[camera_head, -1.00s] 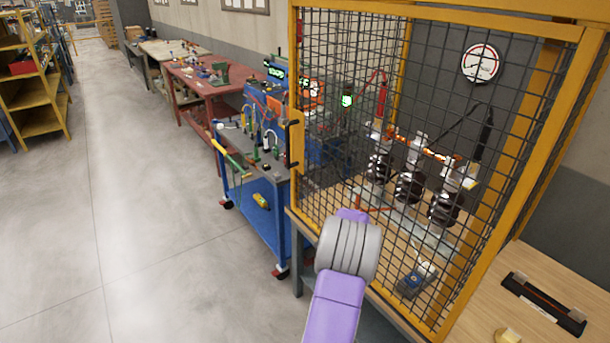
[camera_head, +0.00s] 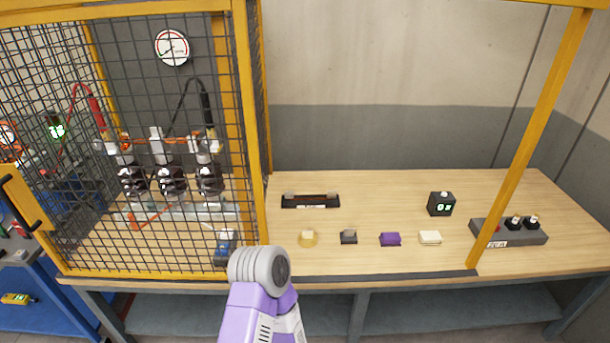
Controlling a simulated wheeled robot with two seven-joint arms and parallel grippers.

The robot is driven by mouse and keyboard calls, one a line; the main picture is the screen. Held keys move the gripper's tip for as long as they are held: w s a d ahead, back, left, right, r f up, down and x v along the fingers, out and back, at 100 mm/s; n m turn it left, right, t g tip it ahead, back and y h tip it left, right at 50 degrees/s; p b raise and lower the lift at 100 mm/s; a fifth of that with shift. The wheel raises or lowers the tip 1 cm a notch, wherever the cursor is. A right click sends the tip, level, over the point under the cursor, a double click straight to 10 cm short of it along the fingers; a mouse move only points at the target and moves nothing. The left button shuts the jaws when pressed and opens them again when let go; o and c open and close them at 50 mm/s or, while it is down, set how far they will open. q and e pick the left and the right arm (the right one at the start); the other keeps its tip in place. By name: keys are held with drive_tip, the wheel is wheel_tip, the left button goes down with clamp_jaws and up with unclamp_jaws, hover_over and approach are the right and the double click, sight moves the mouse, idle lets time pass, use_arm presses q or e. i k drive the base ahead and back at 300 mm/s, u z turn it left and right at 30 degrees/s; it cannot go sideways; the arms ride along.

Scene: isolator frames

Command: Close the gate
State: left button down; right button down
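The gate appears to be the yellow-framed black mesh panel (camera_head: 150,268) on the left. A black handle (camera_head: 20,202) sits on a yellow plate at its left edge. The panel stands in front of the left part of the bench, with equipment visible through it. I cannot tell whether it is latched or flush with the frame. To its right, the bay between the yellow upright (camera_head: 247,130) and the slanted yellow post (camera_head: 530,140) has no mesh across its front. A purple arm link of mine with a grey joint rises at bottom centre. Neither gripper shows.
Behind the mesh are dark insulators (camera_head: 172,180) and a dial gauge (camera_head: 172,47). The wooden bench (camera_head: 380,180) holds a black tray (camera_head: 310,201), several small blocks, a display box (camera_head: 441,204) and a grey switch box (camera_head: 508,233). A blue cart (camera_head: 45,315) stands at lower left.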

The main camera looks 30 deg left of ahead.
sight(15, 193)
drive_tip(key=z, duration=0.75)
drive_tip(key=k, duration=1)
drive_tip(key=z, duration=0.35)
drive_tip(key=i, duration=1.6)
drive_tip(key=u, duration=1.8)
drive_tip(key=i, duration=0.75)
drive_tip(key=u, duration=0.8)
